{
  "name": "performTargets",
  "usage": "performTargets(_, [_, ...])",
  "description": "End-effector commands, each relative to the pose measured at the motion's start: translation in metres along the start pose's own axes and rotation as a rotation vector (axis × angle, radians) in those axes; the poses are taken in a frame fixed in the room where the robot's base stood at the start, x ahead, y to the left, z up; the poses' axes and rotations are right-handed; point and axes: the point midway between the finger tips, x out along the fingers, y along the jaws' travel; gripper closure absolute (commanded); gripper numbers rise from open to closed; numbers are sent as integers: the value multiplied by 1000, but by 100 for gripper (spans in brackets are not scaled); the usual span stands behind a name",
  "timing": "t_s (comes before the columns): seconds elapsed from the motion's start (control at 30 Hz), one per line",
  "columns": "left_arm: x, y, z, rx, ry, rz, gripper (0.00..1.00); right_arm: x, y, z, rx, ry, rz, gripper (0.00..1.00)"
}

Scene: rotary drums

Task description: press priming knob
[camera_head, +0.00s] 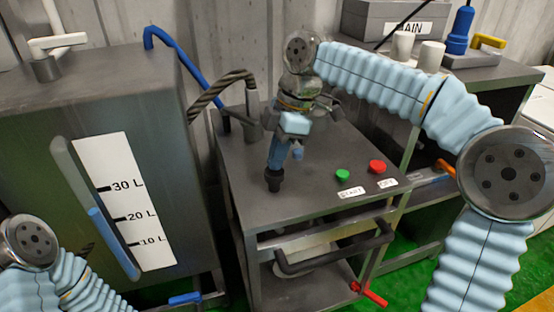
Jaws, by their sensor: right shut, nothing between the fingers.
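My right arm reaches in from the right, over the dark grey cart (240,200). My right gripper (297,151) points down above the cart top, with its fingers together and nothing visible between them. A blue upright piece with a black lower end (274,182) stands at the cart's left part, beside and partly behind the gripper. I cannot tell whether the gripper touches it, or which part is the priming knob. A green button (342,175) and a red button (377,167) sit to the right with white labels. My left arm shows at lower left; its gripper is out of view.
A large grey tank (165,100) with a litre scale (125,200) stands left. A blue hose (165,45) and a braided hose (225,82) run behind. The cart has a black front handle (335,252). A bench with bottles and a grey box (385,22) stands back right.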

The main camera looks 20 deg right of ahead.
Motion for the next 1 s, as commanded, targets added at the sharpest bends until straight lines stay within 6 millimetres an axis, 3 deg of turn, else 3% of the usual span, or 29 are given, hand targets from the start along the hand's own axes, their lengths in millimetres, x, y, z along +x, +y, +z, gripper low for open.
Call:
performTargets(0.4, [1, -1, 0, 0, 1, 0, 57, 4, 0, 2, 0, 0, 0, 100])
performTargets(0.7, [20, -15, -4, -9, 11, -10, 57, 40, 0, 12, -2, -1, -1, 100])
performTargets(1.0, [18, -14, -4, -9, 12, -10, 57, 41, 0, 12, -1, -2, -6, 100])
